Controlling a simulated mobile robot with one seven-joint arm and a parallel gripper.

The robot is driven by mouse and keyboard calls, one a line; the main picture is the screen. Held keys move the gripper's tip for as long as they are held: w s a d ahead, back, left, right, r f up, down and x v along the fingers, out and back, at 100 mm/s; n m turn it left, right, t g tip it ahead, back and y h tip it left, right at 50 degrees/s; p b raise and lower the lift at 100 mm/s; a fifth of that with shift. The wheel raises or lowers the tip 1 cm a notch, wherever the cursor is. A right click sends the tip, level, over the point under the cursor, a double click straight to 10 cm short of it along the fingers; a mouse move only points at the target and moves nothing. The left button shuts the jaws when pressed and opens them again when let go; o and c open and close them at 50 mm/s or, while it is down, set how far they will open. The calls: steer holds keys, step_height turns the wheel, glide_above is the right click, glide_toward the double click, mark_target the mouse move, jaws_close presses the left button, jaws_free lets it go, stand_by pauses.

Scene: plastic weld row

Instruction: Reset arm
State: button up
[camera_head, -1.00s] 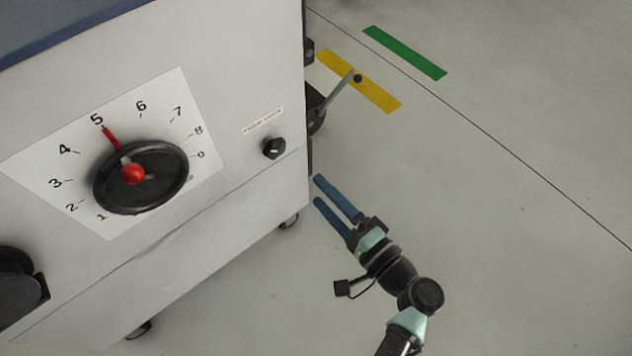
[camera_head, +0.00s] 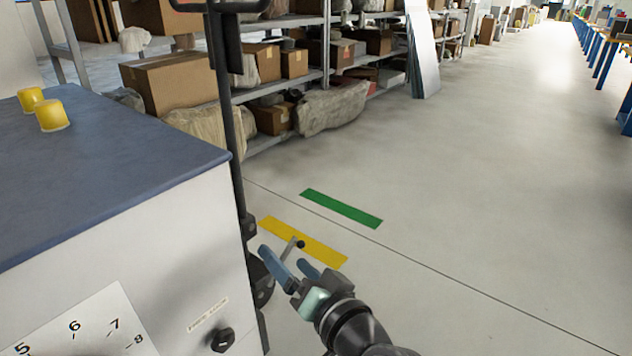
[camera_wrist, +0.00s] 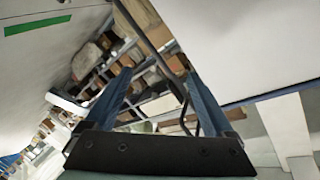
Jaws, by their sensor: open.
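My gripper (camera_head: 290,262) shows at the lower middle of the head view, to the right of the white machine (camera_head: 160,285). Its two blue fingers are apart and nothing is between them. In the wrist view my gripper (camera_wrist: 160,85) also shows open and empty, with shelving beyond the fingers. The machine has a blue top (camera_head: 100,160), a dial plate (camera_head: 85,335) cut off by the lower edge, and a black knob (camera_head: 222,340). The large dial wheel is not in view now.
Two yellow caps (camera_head: 52,115) sit on the machine's top. A dark upright post (camera_head: 228,110) stands at its far edge. Shelves with cardboard boxes (camera_head: 170,82) stand behind. Yellow (camera_head: 300,240) and green (camera_head: 340,208) strips mark the floor, which is clear to the right.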

step_height(320, 180, up, 14)
steer(key=d+n+t+h, duration=0.1)
steer(key=n+t+h, duration=0.1)
steer(key=t, duration=0.2)
steer(key=s+d+r+t+h+p, duration=0.1)
steer(key=s+r+t+h+p, duration=0.3)
steer(key=r, duration=0.7)
steer(key=s+d+r+t+h+b, duration=0.1)
steer(key=s+r+t, duration=0.2)
steer(key=s+r, duration=0.55)
steer(key=s+d+r+t+h+p, duration=0.1)
steer(key=s+r+t+h+p, duration=0.2)
steer(key=r, duration=1)
step_height(320, 180, up, 34)
steer(key=y+p, duration=0.1)
steer(key=p, duration=3.2)
steer(key=shift+r+p, duration=0.15)
steer(key=shift+p, duration=0.2)
